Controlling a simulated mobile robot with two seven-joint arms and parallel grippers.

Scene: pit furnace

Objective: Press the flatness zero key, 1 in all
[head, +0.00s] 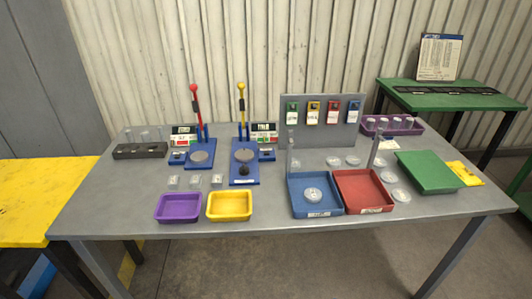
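Two blue bench stations stand on the left half of the grey table. The left station (200,147) has a red-knobbed lever (195,104), a round grey plate and a small display (184,134) with red and green marks. The right station (244,175) has a yellow-knobbed lever (241,103), a round grey plate with a dark round piece in front of it, and a similar display (264,134). Small blue boxes (178,158) and (267,155) sit beside them. I cannot read which one bears the flatness zero key. Neither gripper is in view.
A purple tray (178,208) and a yellow tray (229,206) lie at the front edge. A blue tray (316,208) holding a round disc and a red tray (362,191) stand to their right. A grey panel (322,106) with coloured tags stands behind. A green block (427,172) is at right.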

